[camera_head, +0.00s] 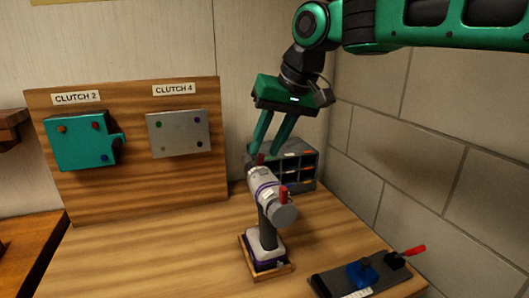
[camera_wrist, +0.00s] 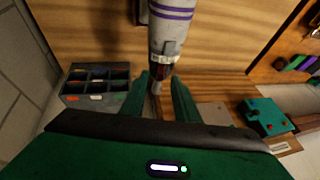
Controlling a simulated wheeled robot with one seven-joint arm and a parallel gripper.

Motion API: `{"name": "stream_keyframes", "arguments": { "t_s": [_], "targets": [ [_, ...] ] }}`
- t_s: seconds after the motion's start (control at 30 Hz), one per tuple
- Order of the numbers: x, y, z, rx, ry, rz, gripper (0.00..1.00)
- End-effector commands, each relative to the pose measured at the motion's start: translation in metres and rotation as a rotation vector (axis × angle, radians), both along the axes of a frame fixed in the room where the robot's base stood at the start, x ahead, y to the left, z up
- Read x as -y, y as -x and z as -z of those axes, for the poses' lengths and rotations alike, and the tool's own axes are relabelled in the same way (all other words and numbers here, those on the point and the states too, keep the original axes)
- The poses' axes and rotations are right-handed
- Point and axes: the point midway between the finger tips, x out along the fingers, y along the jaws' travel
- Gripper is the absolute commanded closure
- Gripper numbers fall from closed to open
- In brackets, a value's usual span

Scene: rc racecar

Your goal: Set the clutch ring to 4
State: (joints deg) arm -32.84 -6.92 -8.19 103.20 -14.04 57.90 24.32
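A grey and purple cordless drill (camera_head: 267,215) stands upright in a small wooden-edged holder (camera_head: 285,273) on the bench. Its clutch ring seems to be the pale collar (camera_head: 258,178) near the nose; the ring's setting is too small to read. Red parts show on the drill near the nose and the rear. My gripper (camera_head: 264,152) is open above the nose, fingers pointing down. In the wrist view, the drill's nose (camera_wrist: 160,77) appears between the two fingertips; I cannot tell whether they touch it. Behind, a teal plate (camera_head: 80,142) hangs under "CLUTCH 2" and a grey plate (camera_head: 177,135) under "CLUTCH 4".
A dark compartment organizer (camera_head: 309,172) stands behind the drill, close to my fingers. A dark fixture with a red handle (camera_head: 412,250) lies at the front right. A wooden backboard (camera_head: 130,185) and block wall (camera_head: 430,150) bound the bench. The bench's left part is clear.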

Motion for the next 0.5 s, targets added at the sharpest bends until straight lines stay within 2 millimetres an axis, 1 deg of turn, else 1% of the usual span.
{"name": "stream_keyframes", "arguments": {
  "t_s": [0.03, 0.2, 0.3, 0.5],
  "targets": [
    [-0.002, -0.002, 0.007, -0.002, 0.001, 0.0, 0.72],
    [-0.007, -0.007, 0.019, 0.0, 0.0, 0.001, 0.72],
    [-0.008, -0.008, 0.023, 0.0, 0.0, 0.001, 0.72],
    [-0.008, -0.008, 0.024, 0.001, -0.001, 0.001, 0.72]
  ]
}}
